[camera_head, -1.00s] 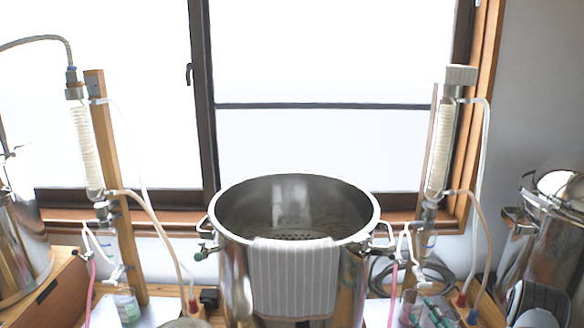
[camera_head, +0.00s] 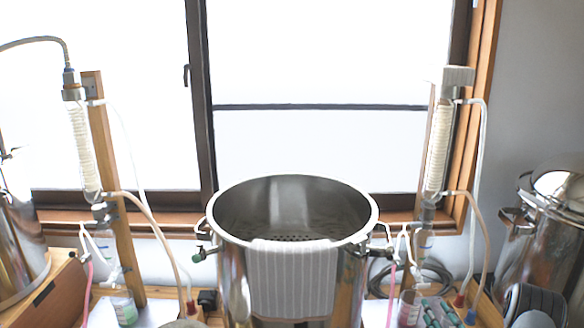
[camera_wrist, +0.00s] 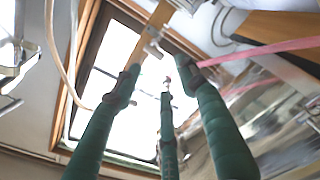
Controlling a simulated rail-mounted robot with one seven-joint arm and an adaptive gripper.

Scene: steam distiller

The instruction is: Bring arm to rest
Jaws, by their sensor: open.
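My gripper (camera_wrist: 163,80) shows in the wrist view as three long dark green fingers. They are spread apart with nothing between them. The fingers point toward the bright window, with a wooden post and clear tubing beyond the tips. In the head view, small green finger-like parts at the lower right edge, beside a dark grey rounded part, look like my gripper and arm, but they are mostly cut off.
A large open steel pot (camera_head: 235,270) with a striped cloth (camera_head: 290,280) over its rim stands in the middle. Glass condensers on wooden posts stand at left (camera_head: 82,150) and right (camera_head: 438,150), with hoses. Another steel vessel (camera_head: 540,240) is at right. A window (camera_head: 320,60) is behind.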

